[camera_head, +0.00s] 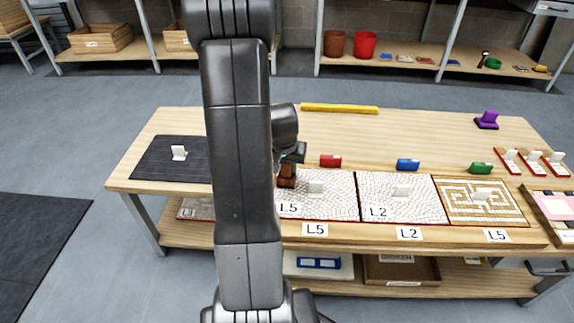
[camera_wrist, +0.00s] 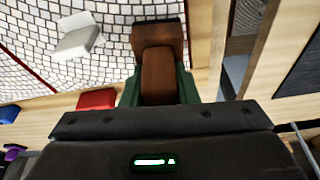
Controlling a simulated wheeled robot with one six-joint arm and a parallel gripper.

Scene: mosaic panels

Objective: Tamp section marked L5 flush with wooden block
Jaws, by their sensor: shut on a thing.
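My gripper (camera_head: 290,161) is shut on a brown wooden block (camera_head: 287,176), at the upper left part of the white mosaic section marked L5 (camera_head: 335,205). In the wrist view the block (camera_wrist: 158,75) sits between green fingers (camera_wrist: 158,92), over or beside the section's edge. I cannot tell whether the block touches the tiles. A white stand-like piece (camera_head: 316,187) is on this section; it also shows in the wrist view (camera_wrist: 78,42). My arm hides the section's left side.
A white mosaic section marked L2 (camera_head: 420,212) lies between the two. Red (camera_head: 330,161), blue (camera_head: 408,164) and green (camera_head: 481,168) blocks stand behind the panels. A dark mat (camera_head: 155,168) lies at the left. A yellow bar (camera_head: 340,108) lies at the back edge.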

